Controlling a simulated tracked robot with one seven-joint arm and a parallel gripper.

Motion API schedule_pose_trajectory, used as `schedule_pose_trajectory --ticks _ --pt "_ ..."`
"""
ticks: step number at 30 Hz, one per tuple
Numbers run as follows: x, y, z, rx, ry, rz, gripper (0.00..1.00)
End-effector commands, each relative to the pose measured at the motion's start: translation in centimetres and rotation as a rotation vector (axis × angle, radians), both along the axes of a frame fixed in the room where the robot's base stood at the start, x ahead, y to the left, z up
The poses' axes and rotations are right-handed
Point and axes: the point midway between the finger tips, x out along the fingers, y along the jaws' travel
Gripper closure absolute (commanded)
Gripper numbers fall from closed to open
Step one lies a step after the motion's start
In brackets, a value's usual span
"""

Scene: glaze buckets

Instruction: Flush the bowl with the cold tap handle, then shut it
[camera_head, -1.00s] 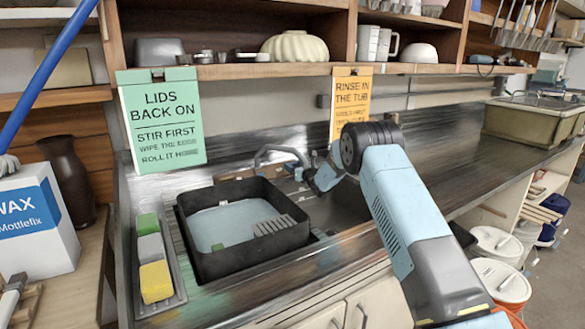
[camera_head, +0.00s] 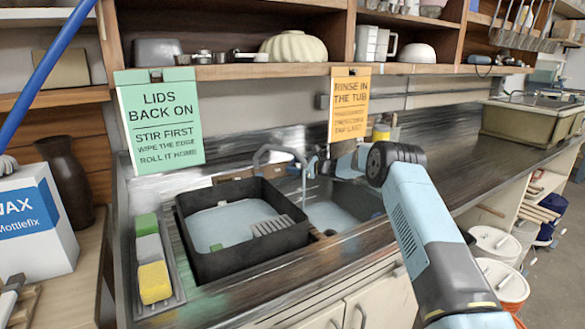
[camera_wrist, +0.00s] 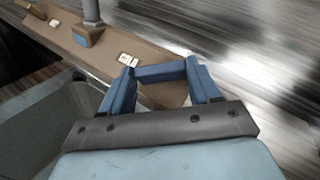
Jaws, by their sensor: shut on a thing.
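The grey tap (camera_head: 280,149) arches over the sink, and a thin stream of water (camera_head: 304,185) falls from its spout. The sink bowl (camera_head: 330,216), right of the black tub, holds pale water. My gripper (camera_head: 318,165) is at the back of the sink, right of the spout. A grey post (camera_wrist: 90,12) and small white tags stand on the ledge.
A black tub (camera_head: 245,255) with bluish water stands left of the bowl. A tray (camera_head: 142,301) with sponges lies further left. Signs (camera_head: 160,122) hang from the shelf above. The counter to the right (camera_head: 455,155) is mostly clear.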

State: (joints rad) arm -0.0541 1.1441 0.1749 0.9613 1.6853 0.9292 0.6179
Motion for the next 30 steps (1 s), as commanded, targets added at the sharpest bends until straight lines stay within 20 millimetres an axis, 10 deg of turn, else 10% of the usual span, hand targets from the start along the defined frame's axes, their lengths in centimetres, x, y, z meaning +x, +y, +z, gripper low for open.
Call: schedule_pose_trajectory --ticks 30 --pt "0.34 0.18 -0.11 -0.196 -0.128 0.328 0.69"
